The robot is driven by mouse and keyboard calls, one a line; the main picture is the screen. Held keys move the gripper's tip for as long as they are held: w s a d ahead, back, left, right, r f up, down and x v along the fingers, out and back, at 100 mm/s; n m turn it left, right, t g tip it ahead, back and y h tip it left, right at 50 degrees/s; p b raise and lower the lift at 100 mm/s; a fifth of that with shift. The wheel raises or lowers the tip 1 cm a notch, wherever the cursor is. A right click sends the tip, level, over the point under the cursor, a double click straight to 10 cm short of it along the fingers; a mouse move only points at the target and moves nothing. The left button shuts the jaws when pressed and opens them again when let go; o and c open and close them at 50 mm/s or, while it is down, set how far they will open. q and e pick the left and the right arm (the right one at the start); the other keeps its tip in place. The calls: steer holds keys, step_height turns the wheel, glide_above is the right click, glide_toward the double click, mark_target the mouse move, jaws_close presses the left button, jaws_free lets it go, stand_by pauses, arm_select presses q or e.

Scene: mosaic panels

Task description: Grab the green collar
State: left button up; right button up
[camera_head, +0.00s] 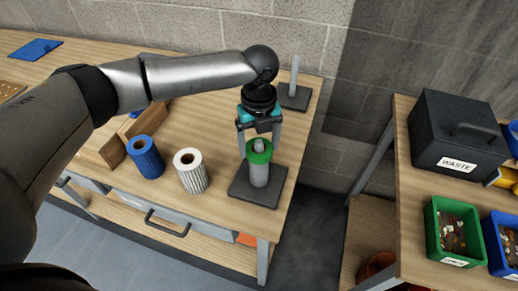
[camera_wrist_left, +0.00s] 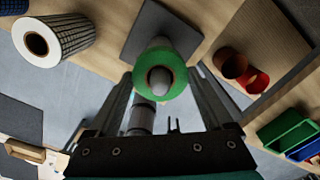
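The green collar (camera_head: 259,151) sits around the upper part of an upright grey cylinder (camera_head: 259,175) on a dark square base (camera_head: 243,190) near the table's right edge. My left gripper (camera_head: 259,150) points down over it, with one finger on each side. In the left wrist view the collar (camera_wrist_left: 160,55) lies between the finger ends (camera_wrist_left: 160,78). Gaps show beside the collar, so the fingers look open and not closed on it. The post's grey top shows through the collar's hole. My right gripper is not in view.
A blue ribbed roll (camera_head: 145,160) and a white ribbed roll (camera_head: 193,174) stand left of the base. Another dark base with a thin post (camera_head: 294,80) stands behind. A second table on the right holds a black waste box (camera_head: 465,135) and a green bin (camera_head: 440,245).

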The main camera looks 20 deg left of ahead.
arm_select(q)
steer(key=c, duration=0.9)
steer(key=shift+r, duration=0.1)
